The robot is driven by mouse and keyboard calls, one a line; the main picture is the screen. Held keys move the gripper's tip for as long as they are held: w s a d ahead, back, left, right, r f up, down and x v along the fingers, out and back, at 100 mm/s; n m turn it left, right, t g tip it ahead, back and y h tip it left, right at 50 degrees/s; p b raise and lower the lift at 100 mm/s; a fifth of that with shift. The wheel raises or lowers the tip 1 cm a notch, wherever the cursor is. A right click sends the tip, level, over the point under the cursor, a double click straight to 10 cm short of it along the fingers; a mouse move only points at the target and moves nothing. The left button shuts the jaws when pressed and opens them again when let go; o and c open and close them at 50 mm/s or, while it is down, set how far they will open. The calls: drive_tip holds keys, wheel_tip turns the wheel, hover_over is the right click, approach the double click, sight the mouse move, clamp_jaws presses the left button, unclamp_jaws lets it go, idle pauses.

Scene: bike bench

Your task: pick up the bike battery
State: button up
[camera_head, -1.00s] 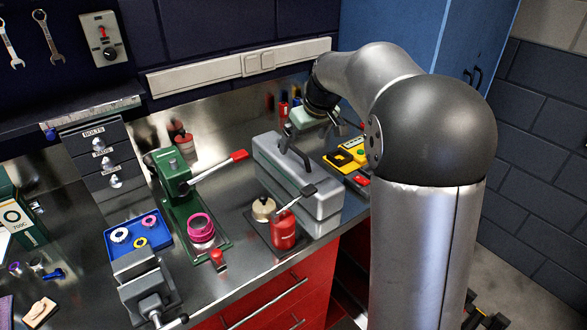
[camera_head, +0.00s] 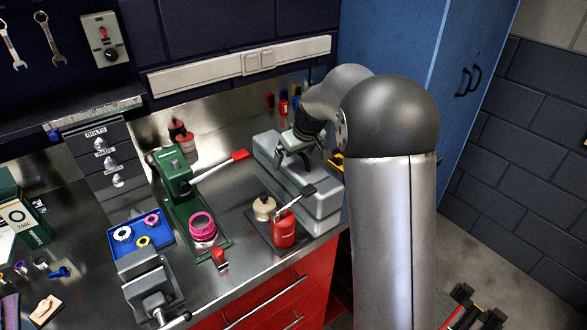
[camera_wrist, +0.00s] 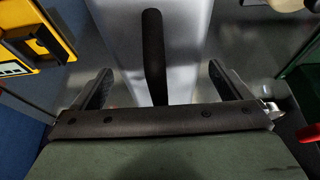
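A grey case (camera_head: 321,207) with a black handle on top stands on the bench at the right, below my gripper (camera_head: 299,147). The grey case (camera_wrist: 190,40) also shows in the wrist view, with its black handle (camera_wrist: 153,55) lying between my fingers. My gripper (camera_wrist: 160,82) is open, with a finger on each side of the handle and a gap on both sides. I cannot tell how high the fingertips are over the case. No thing is clearly marked as a bike battery. A yellow and black device (camera_wrist: 35,45) lies beside the case, mostly hidden behind my arm in the head view.
A red can (camera_head: 283,230) and a cream round container (camera_head: 264,208) stand close in front of the case. A green press (camera_head: 184,195) with a red-tipped lever stands left of it. A blue tray (camera_head: 140,236) and a vise (camera_head: 147,283) are farther left. A blue cabinet (camera_head: 400,70) stands behind.

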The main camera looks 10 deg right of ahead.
drive_tip(key=c, duration=1.5)
drive_tip(key=shift+w+r, duration=0.15)
drive_tip(key=shift+r, duration=0.1)
drive_tip(key=c, duration=0.3)
drive_tip(key=shift+r, duration=0.1)
